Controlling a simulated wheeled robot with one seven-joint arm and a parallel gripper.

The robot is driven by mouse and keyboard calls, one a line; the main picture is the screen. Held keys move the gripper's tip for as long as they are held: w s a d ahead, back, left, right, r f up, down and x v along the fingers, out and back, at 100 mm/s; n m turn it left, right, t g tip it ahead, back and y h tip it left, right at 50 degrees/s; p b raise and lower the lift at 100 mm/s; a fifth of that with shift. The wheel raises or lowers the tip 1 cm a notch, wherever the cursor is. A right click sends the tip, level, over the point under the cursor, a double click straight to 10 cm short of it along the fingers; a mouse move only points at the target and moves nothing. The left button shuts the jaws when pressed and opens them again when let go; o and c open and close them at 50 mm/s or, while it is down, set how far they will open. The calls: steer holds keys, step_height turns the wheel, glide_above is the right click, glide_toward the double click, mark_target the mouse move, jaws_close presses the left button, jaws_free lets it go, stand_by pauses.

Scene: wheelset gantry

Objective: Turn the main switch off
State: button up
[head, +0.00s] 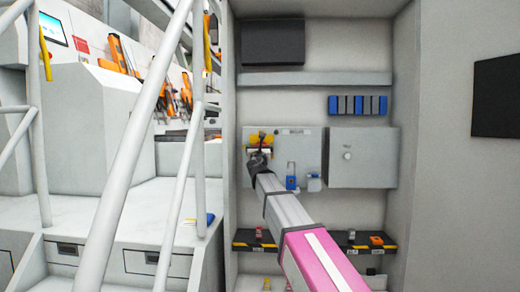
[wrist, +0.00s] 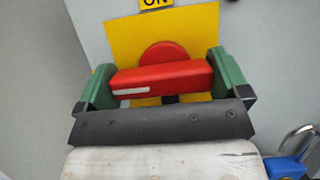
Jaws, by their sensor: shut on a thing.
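The main switch has a red handle (wrist: 165,78) with a white line near its left end, on a round red hub in front of a yellow plate (wrist: 122,42). In the wrist view the handle lies crosswise, its right end slightly higher. A label reading "ON" (wrist: 156,3) is partly cut off above the plate. My gripper (wrist: 163,82) is shut on the handle, with one green finger at each end. In the head view my gripper (head: 258,156) is at the yellow plate (head: 256,139) and hides most of the switch.
The switch is on a grey panel (head: 308,150). A blue padlock (head: 291,182) hangs low on it, also at lower right in the wrist view (wrist: 286,168). A grey box (head: 362,165) is to the right. Shelves with small items (head: 376,241) are below; stair railings (head: 140,140) stand left.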

steer(key=o, duration=0.9)
steer(key=shift+s, duration=0.1)
steer(key=v, duration=1)
steer(key=shift+s+f, duration=0.25)
steer(key=shift+s, duration=0.05)
steer(key=shift+d, duration=0.1)
